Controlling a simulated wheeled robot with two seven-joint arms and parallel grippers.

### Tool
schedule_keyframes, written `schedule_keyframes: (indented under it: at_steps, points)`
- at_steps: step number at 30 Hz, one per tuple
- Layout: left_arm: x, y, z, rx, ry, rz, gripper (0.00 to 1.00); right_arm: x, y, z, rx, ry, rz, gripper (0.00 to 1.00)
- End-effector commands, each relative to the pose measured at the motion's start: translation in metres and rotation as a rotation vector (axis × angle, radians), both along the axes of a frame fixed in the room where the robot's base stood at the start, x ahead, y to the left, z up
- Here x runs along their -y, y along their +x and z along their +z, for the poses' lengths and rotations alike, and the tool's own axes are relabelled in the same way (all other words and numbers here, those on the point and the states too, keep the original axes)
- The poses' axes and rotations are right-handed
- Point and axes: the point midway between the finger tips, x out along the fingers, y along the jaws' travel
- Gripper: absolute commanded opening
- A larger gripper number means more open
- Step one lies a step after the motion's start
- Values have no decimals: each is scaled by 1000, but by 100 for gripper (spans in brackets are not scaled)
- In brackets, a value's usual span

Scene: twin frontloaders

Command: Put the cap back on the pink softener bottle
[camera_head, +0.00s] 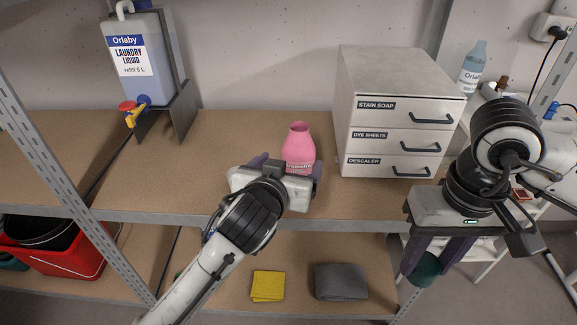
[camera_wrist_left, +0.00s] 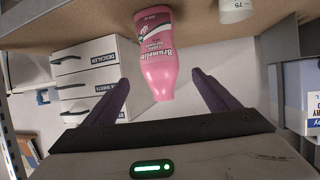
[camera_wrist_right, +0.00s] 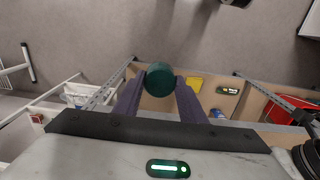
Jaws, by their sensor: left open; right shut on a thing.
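The pink softener bottle (camera_head: 298,147) stands upright on the upper shelf with its neck uncapped. My left gripper (camera_head: 288,172) is at the bottle, its open fingers on either side. In the left wrist view the pink bottle (camera_wrist_left: 158,55) lies between and beyond the open fingers (camera_wrist_left: 160,95), with a gap visible on both sides. My right gripper (camera_head: 436,262) hangs in front of the shelf at the right, pointing down. It is shut on a dark green cap (camera_head: 426,268), which also shows between the fingertips in the right wrist view (camera_wrist_right: 160,79).
A white drawer unit (camera_head: 390,120) stands right of the bottle. A laundry liquid container (camera_head: 140,60) on a stand is at the back left. A yellow cloth (camera_head: 267,286) and a grey cloth (camera_head: 341,281) lie on the lower shelf.

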Motion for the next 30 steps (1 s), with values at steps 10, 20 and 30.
schedule_keyframes:
  at_steps: [10,20,30]
  points:
    - [-4,-19,8,0,0,1,81,0,0,0,0,0,0,17]
    - [-4,-18,8,0,0,0,81,0,0,0,0,0,0,17]
    - [-9,-26,-17,-37,-3,-10,81,0,0,0,0,0,0,17]
